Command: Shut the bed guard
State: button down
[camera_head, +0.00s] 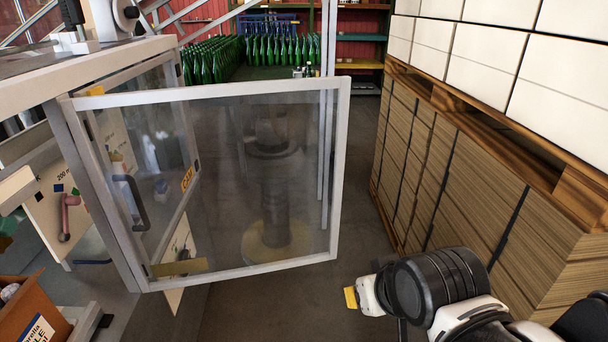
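The bed guard (225,185) is a clear panel in a pale metal frame. It is hinged along its left side on the machine (55,100) and stands swung out, open, across the middle of the view. A dark curved handle (136,200) shows at its left, seen at or through the panel; I cannot tell which part bears it. My gripper (352,297) is at the lower right, apart from the panel and to the right of its lower right corner. Only a yellow-tipped end shows, and its finger opening is not clear.
Stacked flat cardboard (445,190) on pallets with white boxes (500,65) forms a wall at right. Green bottles (265,50) stand at the back. An open carton (35,310) is at lower left. Grey floor (350,180) is free between panel and stack.

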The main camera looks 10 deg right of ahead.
aim_at(81, 134)
jog(key=i+l+z, duration=0.15)
jog(key=i+z, duration=0.65)
jog(key=i+l+u, duration=0.2)
jog(key=i, duration=0.25)
jog(key=i+u, duration=0.15)
jog(key=i, duration=0.3)
jog(key=i+l+u, duration=0.2)
jog(key=i, duration=0.2)
jog(key=i+l+u, duration=0.15)
jog(key=i+l, duration=0.2)
jog(key=i+j+u, duration=0.1)
jog(key=u, duration=0.4)
jog(key=i+u, duration=0.25)
jog(key=u, duration=0.2)
jog(key=i+u, duration=0.2)
jog(key=u, duration=0.3)
jog(key=i+l+u, duration=0.15)
jog(key=u, duration=0.3)
jog(key=i+l+u, duration=0.15)
jog(key=u, duration=0.8)
jog(key=i+l+u, duration=0.15)
jog(key=u, duration=0.8)
jog(key=l+u, duration=0.2)
jog(key=u, duration=0.3)
jog(key=i, duration=0.05)
